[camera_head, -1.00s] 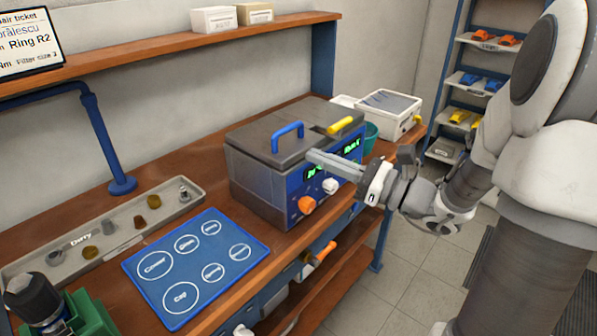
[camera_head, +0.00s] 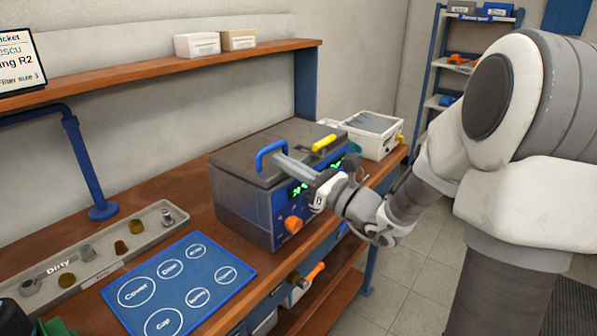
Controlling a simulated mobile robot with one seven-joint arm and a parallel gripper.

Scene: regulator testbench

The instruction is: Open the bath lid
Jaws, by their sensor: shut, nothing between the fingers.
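The bath (camera_head: 243,208) is a dark grey box with a blue front panel, standing on the wooden bench. Its grey lid (camera_head: 232,160) lies flat and closed on top. A blue arched handle (camera_head: 260,158) stands on the lid. My gripper (camera_head: 280,160) reaches in from the right over the lid, its light grey fingers shut and empty. The fingertips are right at the handle's right side in the picture; I cannot tell whether they touch it. The gripper hides part of the front panel and its green displays.
An orange knob (camera_head: 293,224) sits on the front panel. A yellow handle (camera_head: 324,142) lies on the bath's right part. A white box (camera_head: 377,136) stands behind it. A blue mat (camera_head: 178,286) and the Dirty tray (camera_head: 98,259) lie left. A shelf (camera_head: 150,71) runs above the bench.

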